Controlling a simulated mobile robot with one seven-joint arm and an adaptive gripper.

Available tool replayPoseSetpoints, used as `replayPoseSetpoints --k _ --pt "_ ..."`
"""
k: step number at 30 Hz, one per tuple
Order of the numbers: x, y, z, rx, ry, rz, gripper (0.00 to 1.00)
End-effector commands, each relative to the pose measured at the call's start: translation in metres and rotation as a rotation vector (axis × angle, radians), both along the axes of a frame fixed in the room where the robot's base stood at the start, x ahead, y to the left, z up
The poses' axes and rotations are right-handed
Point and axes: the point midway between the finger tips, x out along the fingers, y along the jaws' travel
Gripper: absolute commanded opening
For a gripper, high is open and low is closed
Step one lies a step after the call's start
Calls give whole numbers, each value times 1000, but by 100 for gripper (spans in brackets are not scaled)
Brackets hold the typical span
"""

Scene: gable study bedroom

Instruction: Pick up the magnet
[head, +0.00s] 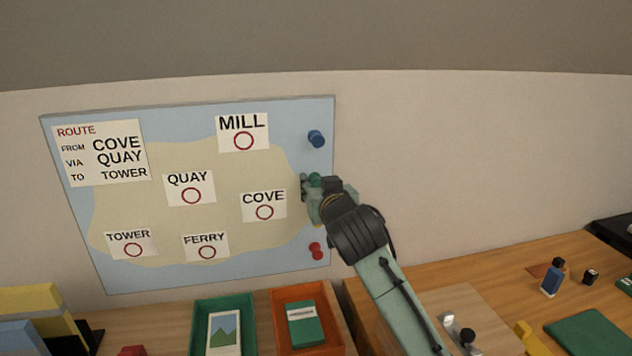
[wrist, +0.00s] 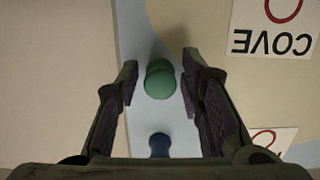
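A green magnet (wrist: 160,82) sits on the right edge strip of the map board (head: 75,125). In the head view it shows only in part (head: 316,177), behind my gripper (head: 309,188). In the wrist view my gripper (wrist: 160,82) is open, with one finger on each side of the green magnet and a gap showing on both sides. A blue magnet (head: 317,138) sits above it on the board and also shows in the wrist view (wrist: 159,145). A red magnet (head: 316,251) sits below it on the board.
The board carries a route card (head: 100,153) and labelled cards such as COVE (head: 264,206) near my gripper. Below stand a green tray (head: 197,325) and an orange tray (head: 335,325). A wooden desk (head: 450,280) with small items lies at right. The wall right of the board is clear.

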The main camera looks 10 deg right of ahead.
Motion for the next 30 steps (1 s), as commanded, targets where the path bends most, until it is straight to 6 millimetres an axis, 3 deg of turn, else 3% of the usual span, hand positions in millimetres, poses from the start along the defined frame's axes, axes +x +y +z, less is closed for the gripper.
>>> replayPoseSetpoints --k 10,20,26,30 --pt "0 0 0 0 0 0 10" --pt "-2 0 2 -1 -1 1 9" --pt "-19 0 16 -2 -4 1 9" --pt "-47 0 30 -3 -5 0 9"
